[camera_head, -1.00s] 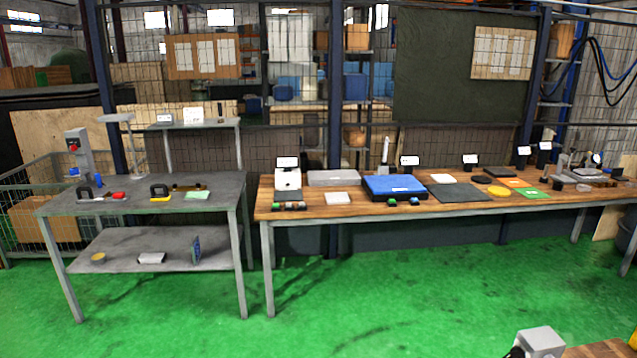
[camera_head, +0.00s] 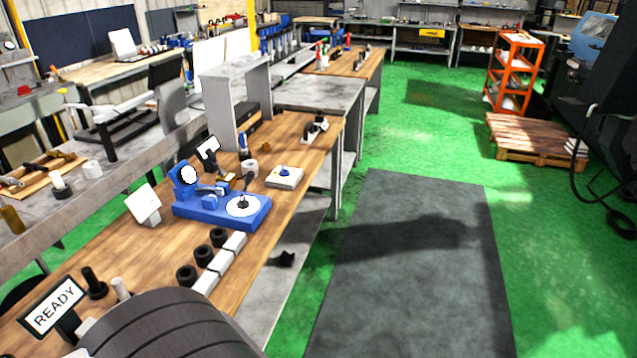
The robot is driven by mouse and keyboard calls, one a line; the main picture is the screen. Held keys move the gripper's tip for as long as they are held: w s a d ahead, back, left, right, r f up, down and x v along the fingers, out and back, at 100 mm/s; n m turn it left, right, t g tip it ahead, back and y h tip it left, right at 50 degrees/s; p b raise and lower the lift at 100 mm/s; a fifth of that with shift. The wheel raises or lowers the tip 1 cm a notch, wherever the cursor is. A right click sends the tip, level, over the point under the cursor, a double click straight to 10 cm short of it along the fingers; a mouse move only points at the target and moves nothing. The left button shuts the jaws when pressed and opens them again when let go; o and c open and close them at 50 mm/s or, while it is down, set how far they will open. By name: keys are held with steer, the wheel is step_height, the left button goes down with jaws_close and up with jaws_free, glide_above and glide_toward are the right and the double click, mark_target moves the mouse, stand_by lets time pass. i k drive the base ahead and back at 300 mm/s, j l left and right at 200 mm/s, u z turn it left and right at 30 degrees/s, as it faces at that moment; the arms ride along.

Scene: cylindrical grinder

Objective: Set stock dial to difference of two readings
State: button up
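A blue measuring stand (camera_head: 215,212) sits on the wooden bench, with an upright round white-faced gauge (camera_head: 189,174) at its left end. A white disc (camera_head: 236,210) with a dark post on it lies on the stand's right end. A pale square block with a blue knob (camera_head: 284,170) stands just beyond it. I cannot tell which of these is the stock dial, and the readings are too small to make out. My gripper is not in view.
A sign reading READY (camera_head: 56,306) stands at the near left. Black rings (camera_head: 186,275) and white blocks (camera_head: 221,261) line the bench's front edge. A large dark ribbed shape (camera_head: 165,325) fills the bottom. A grey mat (camera_head: 410,270) and open green floor lie right; a pallet (camera_head: 535,140) stands beyond.

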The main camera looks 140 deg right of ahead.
mark_target(284, 173)
steer(key=z, duration=4.55)
